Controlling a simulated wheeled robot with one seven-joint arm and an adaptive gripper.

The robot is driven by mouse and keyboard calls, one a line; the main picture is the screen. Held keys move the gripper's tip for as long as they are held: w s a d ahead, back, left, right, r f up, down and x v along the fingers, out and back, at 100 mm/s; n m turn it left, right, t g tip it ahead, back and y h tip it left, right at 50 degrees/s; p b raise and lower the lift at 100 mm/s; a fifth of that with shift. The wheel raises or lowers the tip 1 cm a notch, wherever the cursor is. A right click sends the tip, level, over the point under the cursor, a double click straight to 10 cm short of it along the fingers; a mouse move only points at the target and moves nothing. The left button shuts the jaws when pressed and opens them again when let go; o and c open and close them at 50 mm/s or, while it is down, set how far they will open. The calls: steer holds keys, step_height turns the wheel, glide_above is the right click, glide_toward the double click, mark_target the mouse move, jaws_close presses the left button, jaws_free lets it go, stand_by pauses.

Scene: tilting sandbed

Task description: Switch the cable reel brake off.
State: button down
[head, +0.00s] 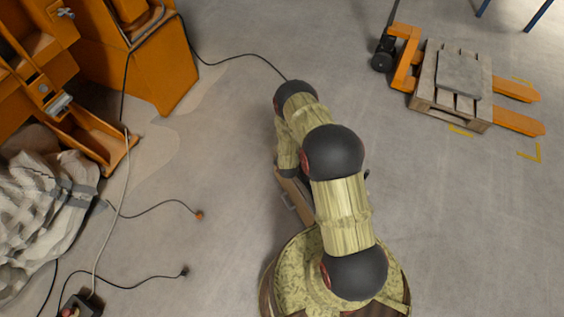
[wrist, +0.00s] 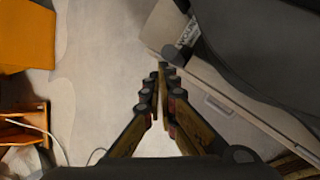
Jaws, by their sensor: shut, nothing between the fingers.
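I cannot make out a cable reel or a brake on one in either view. A black cable (head: 240,56) runs from the orange machine (head: 140,60) across the floor and passes out of sight behind my arm. The machine also shows at the left edge of the wrist view (wrist: 26,35), apart from my fingers.
A pallet truck (head: 405,60) carries a wooden pallet (head: 428,92) with a grey slab at the upper right. A crumpled pale sheet (head: 45,195), loose cables (head: 150,209) and a small dark control box (head: 82,306) lie at the left. The floor right of my arm is clear.

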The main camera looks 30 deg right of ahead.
steer(key=shift+r, duration=0.25)
steer(key=shift+r+p, duration=0.5)
steer(key=shift+r, duration=0.1)
